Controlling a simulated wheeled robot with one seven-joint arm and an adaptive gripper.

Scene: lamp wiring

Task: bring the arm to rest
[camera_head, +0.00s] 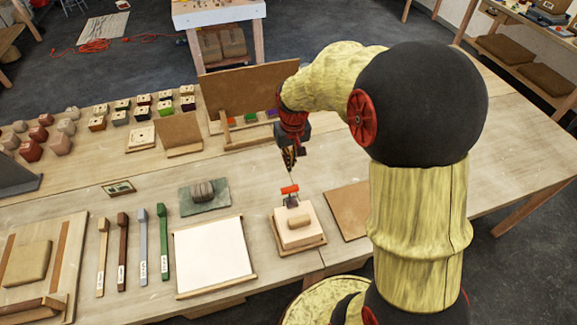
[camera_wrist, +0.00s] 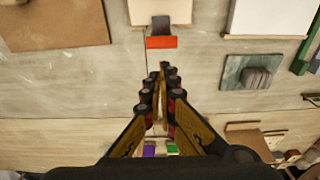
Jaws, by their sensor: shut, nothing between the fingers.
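My gripper (camera_head: 289,157) hangs over the wooden table (camera_head: 450,150), above the seam behind a wooden block (camera_head: 299,221) on a tray. In the wrist view the fingers of my gripper (camera_wrist: 163,72) meet at the tips, with nothing held between them. My arm is yellow and black with red parts and reaches in from the right side. A red-handled piece (camera_head: 289,189) stands at the back of the block, and it shows in the wrist view (camera_wrist: 161,42) just beyond the fingertips. I cannot tell how high the fingers are above the table.
An upright brown board (camera_head: 248,92) stands behind my gripper. A grey-green slab (camera_head: 205,197) with a striped lump, a white panel (camera_head: 212,255) and several coloured bars lie to the left. A flat brown board (camera_head: 347,208) lies right of the block. The table's right part is clear.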

